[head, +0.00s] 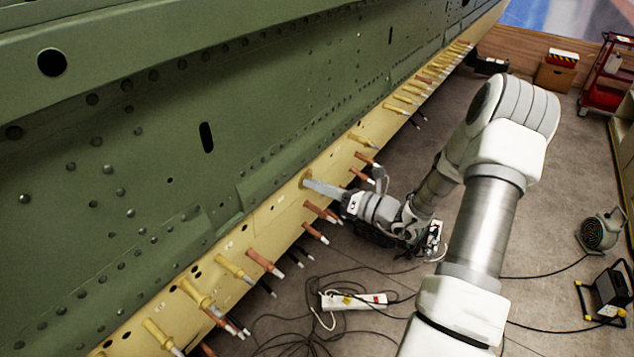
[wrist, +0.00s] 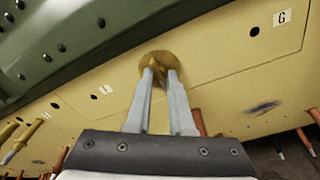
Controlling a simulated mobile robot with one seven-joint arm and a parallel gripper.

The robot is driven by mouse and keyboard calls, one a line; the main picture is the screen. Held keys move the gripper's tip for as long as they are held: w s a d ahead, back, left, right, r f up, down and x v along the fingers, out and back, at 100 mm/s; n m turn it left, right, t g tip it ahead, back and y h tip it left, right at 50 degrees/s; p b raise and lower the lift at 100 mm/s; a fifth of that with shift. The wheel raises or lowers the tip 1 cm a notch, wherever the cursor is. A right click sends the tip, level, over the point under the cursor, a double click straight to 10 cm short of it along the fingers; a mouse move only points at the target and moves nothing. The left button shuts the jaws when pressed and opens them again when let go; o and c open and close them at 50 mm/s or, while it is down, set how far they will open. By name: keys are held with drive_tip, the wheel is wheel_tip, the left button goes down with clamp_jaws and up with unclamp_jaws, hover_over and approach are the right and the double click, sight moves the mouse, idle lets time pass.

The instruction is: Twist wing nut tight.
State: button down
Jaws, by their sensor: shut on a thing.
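The wing nut (wrist: 157,68) is brass-coloured and sits on a round base against the yellow skin strip (wrist: 215,65), in the upper middle of the wrist view. My gripper (wrist: 160,76) has its two grey fingers on either side of the nut's wings, shut on them. In the head view my gripper (head: 307,183) reaches left to the strip, and its fingertips meet the brass disc of the nut (head: 304,178). The fingers cover part of the nut, and its threads are hidden.
Copper and yellow pin fasteners (head: 262,262) stick out of the strip on both sides of my gripper. The green fuselage panel (head: 120,150) lies above. A power strip (head: 353,300) and loose cables lie on the floor. A fan (head: 600,232) and a work lamp (head: 606,290) stand at right.

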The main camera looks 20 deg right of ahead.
drive_tip(key=shift+s+f, duration=0.15)
drive_tip(key=shift+f, duration=0.1)
drive_tip(key=c, duration=1.1)
unclamp_jaws()
drive_tip(key=shift+o, duration=1.4)
drive_tip(key=shift+r, duration=0.15)
drive_tip(key=b+v, duration=0.1)
drive_tip(key=v, duration=1.6)
drive_tip(key=shift+d, duration=0.2)
drive_tip(key=shift+s+r, duration=0.1)
